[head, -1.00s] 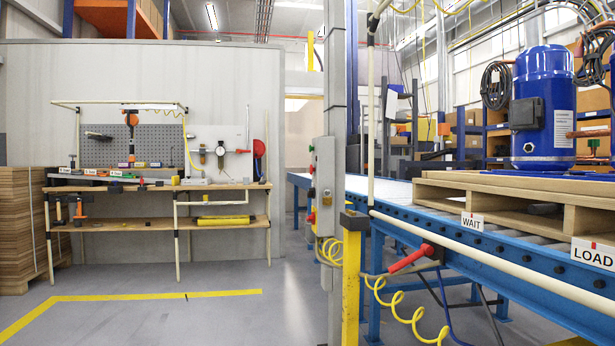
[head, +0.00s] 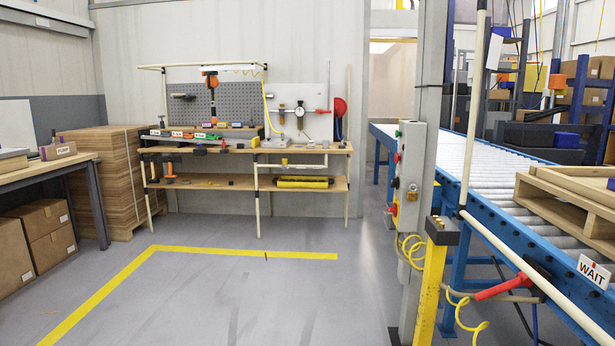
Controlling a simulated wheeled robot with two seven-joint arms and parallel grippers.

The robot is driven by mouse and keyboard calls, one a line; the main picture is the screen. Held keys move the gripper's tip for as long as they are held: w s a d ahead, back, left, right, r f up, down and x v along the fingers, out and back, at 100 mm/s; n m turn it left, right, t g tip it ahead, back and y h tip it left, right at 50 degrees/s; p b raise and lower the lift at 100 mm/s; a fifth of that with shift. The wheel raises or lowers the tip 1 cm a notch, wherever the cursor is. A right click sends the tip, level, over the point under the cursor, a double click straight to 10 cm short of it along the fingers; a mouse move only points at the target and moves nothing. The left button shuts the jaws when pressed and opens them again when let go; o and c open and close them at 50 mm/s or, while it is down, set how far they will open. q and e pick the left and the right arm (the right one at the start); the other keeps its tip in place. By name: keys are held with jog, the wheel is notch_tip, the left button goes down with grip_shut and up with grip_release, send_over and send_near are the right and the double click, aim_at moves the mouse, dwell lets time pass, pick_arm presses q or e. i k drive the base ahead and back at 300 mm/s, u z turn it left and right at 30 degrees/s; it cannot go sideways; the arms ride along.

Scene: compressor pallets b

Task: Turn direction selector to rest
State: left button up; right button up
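A grey control box (head: 411,175) is fixed to the grey post right of centre in the head view. Its front faces left and is seen at a steep angle. Red and dark knobs or buttons (head: 395,183) stick out of that face, with a red and yellow one lower down. I cannot tell which of them is the direction selector or how it is set. Neither of my grippers is in view.
A yellow bollard (head: 434,275) stands in front of the post. The blue roller conveyor (head: 482,200) runs along the right, with a wooden pallet (head: 570,200) and a WAIT sign (head: 593,270). A workbench (head: 245,150) stands at the back. The floor (head: 220,295) in front is clear.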

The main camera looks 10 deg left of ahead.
aim_at(395, 183)
jog(key=u, duration=0.75)
jog(key=i, duration=2.05)
jog(key=z, duration=0.8)
jog(key=i, duration=1.15)
jog(key=z, duration=1.2)
jog(key=i, duration=0.15)
jog(key=z, duration=0.3)
